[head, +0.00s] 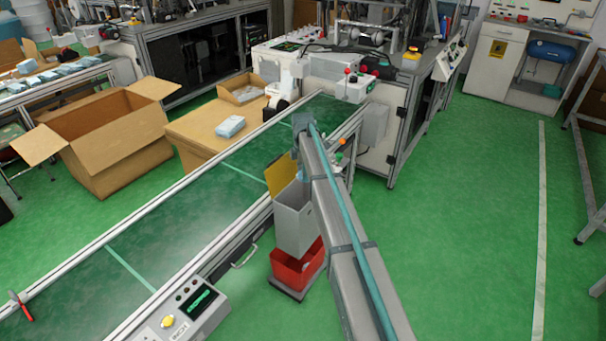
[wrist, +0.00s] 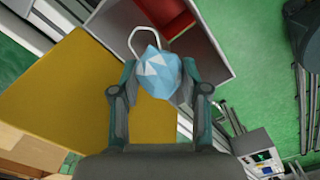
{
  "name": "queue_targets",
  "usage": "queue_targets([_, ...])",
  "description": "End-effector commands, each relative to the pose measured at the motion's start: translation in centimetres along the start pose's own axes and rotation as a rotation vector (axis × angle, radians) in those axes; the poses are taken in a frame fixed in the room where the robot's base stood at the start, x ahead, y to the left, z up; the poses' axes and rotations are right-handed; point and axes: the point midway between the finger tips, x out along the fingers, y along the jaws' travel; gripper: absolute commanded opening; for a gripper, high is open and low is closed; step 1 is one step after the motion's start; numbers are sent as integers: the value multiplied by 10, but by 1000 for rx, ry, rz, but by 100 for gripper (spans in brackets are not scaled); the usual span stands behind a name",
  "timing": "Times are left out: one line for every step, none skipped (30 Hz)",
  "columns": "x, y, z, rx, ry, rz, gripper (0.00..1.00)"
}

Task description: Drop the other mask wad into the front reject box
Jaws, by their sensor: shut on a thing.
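My gripper (wrist: 160,80) is shut on a light-blue, crumpled mask wad (wrist: 159,68) in the wrist view, with a white ear loop (wrist: 133,38) sticking out past it. The wad hangs over or close to a grey box (wrist: 212,42) whose yellow flap (wrist: 100,85) spreads to the left. A red surface (wrist: 165,14) shows beyond the wad. In the head view the grey box (head: 293,222) stands beside the conveyor with its yellow flap (head: 281,173) up, and a red box (head: 292,271) sits low in front of it. My arm hides most of my gripper there.
The green conveyor (head: 190,215) runs along the left of the grey box. A control panel (head: 186,312) is at its near end. An open carton (head: 108,150) and a table with a mask stack (head: 230,126) stand beyond. The floor on the right (head: 465,220) is clear.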

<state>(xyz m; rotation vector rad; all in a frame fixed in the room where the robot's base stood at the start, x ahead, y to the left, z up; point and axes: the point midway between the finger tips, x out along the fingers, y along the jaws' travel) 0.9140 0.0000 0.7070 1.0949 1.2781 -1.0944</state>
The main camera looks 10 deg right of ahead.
Motion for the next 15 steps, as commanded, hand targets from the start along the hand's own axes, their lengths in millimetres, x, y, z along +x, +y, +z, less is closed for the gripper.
queue_targets([5, 0, 0, 0, 0, 0, 36])
queue_targets([8, 0, 0, 0, 0, 0, 36])
queue_targets([11, 0, 0, 0, 0, 0, 36])
queue_targets([14, 0, 0, 0, 0, 0, 36])
queue_targets([17, 0, 0, 0, 0, 0, 36])
queue_targets([22, 0, 0, 1, 0, 0, 36])
queue_targets([25, 0, 0, 1, 0, 0, 36])
queue_targets([28, 0, 0, 1, 0, 0, 36])
queue_targets([33, 0, 0, 1, 0, -1, 36])
queue_targets([36, 0, 0, 1, 0, -1, 36])
queue_targets([40, 0, 0, 1, 0, -1, 36])
queue_targets([44, 0, 0, 1, 0, -1, 36])
queue_targets([46, 0, 0, 1, 0, -1, 36])
queue_targets([49, 0, 0, 1, 0, -1, 36])
queue_targets([51, 0, 0, 1, 0, -1, 36])
